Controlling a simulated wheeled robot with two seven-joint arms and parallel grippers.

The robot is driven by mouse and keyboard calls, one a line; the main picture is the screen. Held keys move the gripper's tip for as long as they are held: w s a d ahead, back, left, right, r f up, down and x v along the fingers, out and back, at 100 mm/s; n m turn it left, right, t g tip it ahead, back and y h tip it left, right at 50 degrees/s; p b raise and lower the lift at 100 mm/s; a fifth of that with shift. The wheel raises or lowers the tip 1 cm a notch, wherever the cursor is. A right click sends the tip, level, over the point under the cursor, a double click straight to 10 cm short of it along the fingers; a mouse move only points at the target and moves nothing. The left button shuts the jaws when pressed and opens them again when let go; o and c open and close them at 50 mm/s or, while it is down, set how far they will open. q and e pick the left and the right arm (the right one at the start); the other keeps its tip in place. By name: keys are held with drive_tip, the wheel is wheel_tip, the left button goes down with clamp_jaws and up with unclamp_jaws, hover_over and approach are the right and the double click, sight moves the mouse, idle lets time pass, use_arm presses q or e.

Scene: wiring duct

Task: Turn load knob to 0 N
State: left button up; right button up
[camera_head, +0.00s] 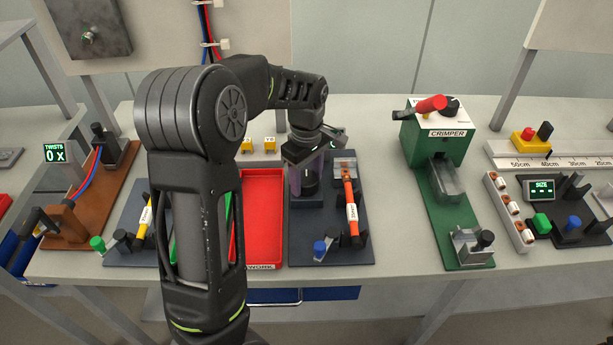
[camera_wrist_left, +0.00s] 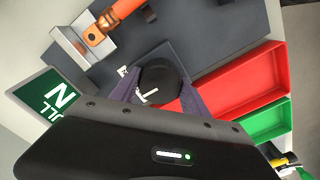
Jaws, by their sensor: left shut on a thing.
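The load knob is a round black knob (camera_wrist_left: 160,80) with a white mark on its top, in the middle of the left wrist view. In the head view the black knob (camera_head: 311,181) shows partly, below my wrist on the dark pull-test station (camera_head: 336,250). My left gripper (camera_head: 309,176) reaches down over it with its purplish fingers on either side, shut on the knob; the fingers also flank it in the left wrist view (camera_wrist_left: 160,93). A green display (camera_wrist_left: 52,102) with a large "N" and part of "PULL" shows at the left there; its number is hidden. My right gripper is not in view.
The green crimper (camera_head: 440,150) stands to the right, with bare table between.

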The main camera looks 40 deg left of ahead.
sight(307, 177)
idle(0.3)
use_arm(q)
drive_tip(key=o, duration=1.4)
wheel_tip(307, 177, up, 8)
drive_tip(key=shift+f+b, duration=0.1)
drive_tip(key=shift+b, duration=0.25)
